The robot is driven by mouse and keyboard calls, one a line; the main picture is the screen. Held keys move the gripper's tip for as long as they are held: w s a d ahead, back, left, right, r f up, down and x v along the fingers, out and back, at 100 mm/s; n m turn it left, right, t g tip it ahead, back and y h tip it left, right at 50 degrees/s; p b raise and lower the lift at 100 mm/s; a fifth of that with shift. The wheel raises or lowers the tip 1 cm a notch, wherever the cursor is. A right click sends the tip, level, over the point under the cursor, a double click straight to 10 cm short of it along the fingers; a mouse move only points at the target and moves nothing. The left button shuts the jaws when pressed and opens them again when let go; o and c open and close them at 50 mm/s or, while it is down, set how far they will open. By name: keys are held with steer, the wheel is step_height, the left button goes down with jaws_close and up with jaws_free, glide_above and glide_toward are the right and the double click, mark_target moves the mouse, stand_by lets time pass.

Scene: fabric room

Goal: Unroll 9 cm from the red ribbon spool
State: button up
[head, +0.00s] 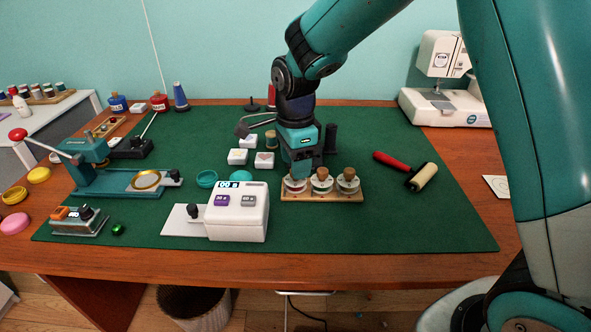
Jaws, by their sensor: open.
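A wooden rack (322,196) stands on the green mat and holds three small spools in a row. The left spool (294,186) shows red and is partly hidden under my gripper. The middle spool (321,182) and the right spool (348,181) have brown knobs on top. My gripper (297,172) points down right at the left spool. It is open, but its fingertips are small and I cannot tell whether they touch the spool. No loose ribbon end can be made out.
A white box with a display (240,212) stands left of the rack. White stamp-like blocks (264,160) sit behind. The mat's front right (420,225) is clear.

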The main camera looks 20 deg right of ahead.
steer(key=shift+f, duration=0.9)
steer(key=shift+c, duration=0.5)
steer(key=c, duration=0.8)
steer(key=shift+r+n, duration=0.1)
steer(key=shift+n, duration=0.2)
